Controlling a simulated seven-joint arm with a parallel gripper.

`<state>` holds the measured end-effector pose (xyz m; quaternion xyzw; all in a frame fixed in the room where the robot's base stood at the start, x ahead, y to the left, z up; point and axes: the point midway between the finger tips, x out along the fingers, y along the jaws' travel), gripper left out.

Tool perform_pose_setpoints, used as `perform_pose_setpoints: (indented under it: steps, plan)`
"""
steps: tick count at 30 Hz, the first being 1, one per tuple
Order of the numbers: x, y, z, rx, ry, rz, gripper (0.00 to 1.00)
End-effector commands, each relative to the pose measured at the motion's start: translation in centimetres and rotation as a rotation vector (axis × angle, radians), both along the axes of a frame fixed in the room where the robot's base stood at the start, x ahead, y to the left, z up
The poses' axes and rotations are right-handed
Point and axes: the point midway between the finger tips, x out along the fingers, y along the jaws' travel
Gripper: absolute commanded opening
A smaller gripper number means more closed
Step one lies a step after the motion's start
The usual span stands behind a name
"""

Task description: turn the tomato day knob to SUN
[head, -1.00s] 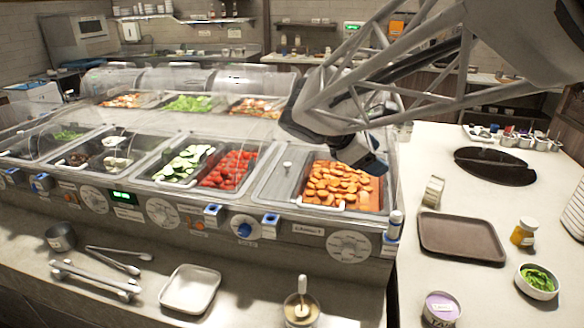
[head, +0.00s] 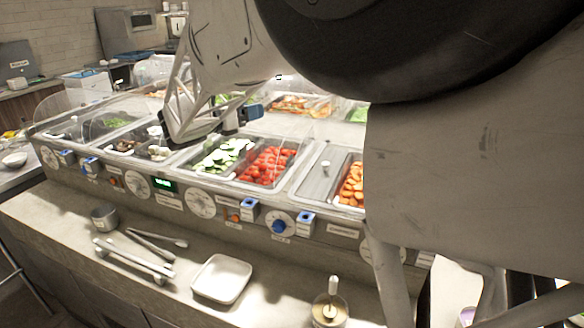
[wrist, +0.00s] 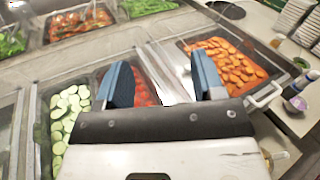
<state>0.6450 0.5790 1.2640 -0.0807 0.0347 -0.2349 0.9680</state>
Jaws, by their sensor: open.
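Several round dials sit along the counter's front panel. A dial with a blue centre (head: 280,225) is below and right of the red tomato pan (head: 291,152), and a white dial (head: 200,203) is below the cucumber pan (head: 196,169). The labels are too small to read, so I cannot tell which is the tomato day knob or where it points. My gripper (head: 241,117) is over the food wells, behind and above the panel, apart from the dials. In the wrist view its two blue fingers (wrist: 164,82) are spread and empty, with tomatoes behind them.
A clear guard (head: 60,105) stands around the wells. Blue-topped fittings (head: 249,208) stick out between the dials. A white tray (head: 221,279), tongs (head: 134,262) and a cup with a handle (head: 330,308) lie on the front ledge. My arm hides the right side.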

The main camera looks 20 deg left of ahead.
Motion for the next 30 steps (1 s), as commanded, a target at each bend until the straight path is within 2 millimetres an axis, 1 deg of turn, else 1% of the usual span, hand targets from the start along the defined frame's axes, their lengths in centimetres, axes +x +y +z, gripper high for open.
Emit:
perform_pose_setpoints:
  steps: [1, 4, 6, 8, 9, 11, 12, 14, 15, 16, 18, 21, 24, 25, 27, 30]
  plan:
    - [-0.7, 2.7, -1.0, -0.023, -0.004, 0.037, 0.62]
    - [-2.3, 7.3, -3.1, -0.076, -0.007, 0.104, 0.62]
    - [-3.4, 10.1, -5.2, -0.121, 0.001, 0.146, 0.62]
    - [-4.6, 12.2, -7.3, -0.166, 0.011, 0.18, 0.62]
    - [-5.4, 13.5, -8.9, -0.201, 0.022, 0.201, 0.62]
    - [-6.5, 15.1, -11.5, -0.259, 0.039, 0.23, 0.62]
    - [-7.4, 16.0, -13.4, -0.3, 0.052, 0.249, 0.62]
    - [-8.6, 17.0, -16.3, -0.368, 0.075, 0.274, 0.62]
    - [-9.5, 17.6, -18.3, -0.416, 0.09, 0.291, 0.62]
    - [-10.1, 18.0, -19.6, -0.452, 0.101, 0.301, 0.62]
    - [-11.5, 18.5, -22.9, -0.535, 0.128, 0.323, 0.62]
    - [-13.2, 18.9, -26.8, -0.641, 0.16, 0.348, 0.62]
    - [-14.4, 18.9, -29.7, -0.721, 0.182, 0.366, 0.62]
    - [-14.7, 19.0, -30.3, -0.738, 0.188, 0.37, 0.62]
    - [-15.2, 18.9, -31.2, -0.767, 0.194, 0.376, 0.62]
    - [-15.4, 18.9, -31.9, -0.786, 0.2, 0.379, 0.62]
